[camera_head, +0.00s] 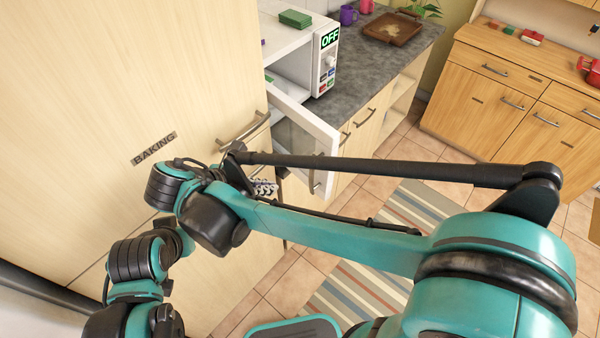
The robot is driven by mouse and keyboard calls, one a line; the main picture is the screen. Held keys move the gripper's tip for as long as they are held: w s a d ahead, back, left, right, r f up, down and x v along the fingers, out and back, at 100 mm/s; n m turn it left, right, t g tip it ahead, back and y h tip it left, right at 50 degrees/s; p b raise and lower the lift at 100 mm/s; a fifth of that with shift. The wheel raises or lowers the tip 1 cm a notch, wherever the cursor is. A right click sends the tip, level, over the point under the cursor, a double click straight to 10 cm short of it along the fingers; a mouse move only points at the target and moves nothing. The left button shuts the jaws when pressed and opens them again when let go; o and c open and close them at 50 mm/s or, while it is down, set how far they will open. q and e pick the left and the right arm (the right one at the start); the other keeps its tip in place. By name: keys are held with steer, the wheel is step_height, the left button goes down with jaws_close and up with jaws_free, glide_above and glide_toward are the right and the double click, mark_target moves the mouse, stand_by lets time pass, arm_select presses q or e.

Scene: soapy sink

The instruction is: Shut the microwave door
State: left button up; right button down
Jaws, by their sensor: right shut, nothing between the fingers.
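The microwave (326,62) stands on the counter at the upper middle, with a green "OFF" display. Its white-framed door (304,133) stands open and swung out toward me, with a curved handle near its free edge. My right gripper (264,187) shows small and partly hidden just beyond that arm, left of the door's lower edge. It is shut and empty. I cannot tell whether it touches the door. My left gripper is not in view.
A green block (295,18) lies on top of the microwave. A wooden tray (392,29) and purple mugs (348,14) stand on the counter (362,75). A tall cabinet labelled "BAKING" (153,148) fills the left. A striped rug (350,290) lies on the tiled floor.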

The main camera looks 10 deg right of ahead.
steer(key=b, duration=0.3)
glide_toward(310, 178)
steer(key=x, duration=0.5)
steer(key=shift+s+a+f, duration=0.15)
steer(key=shift+a+f, duration=0.05)
steer(key=shift+f, duration=0.3)
steer(key=shift+w+d, duration=0.3)
steer(key=shift+d, duration=0.1)
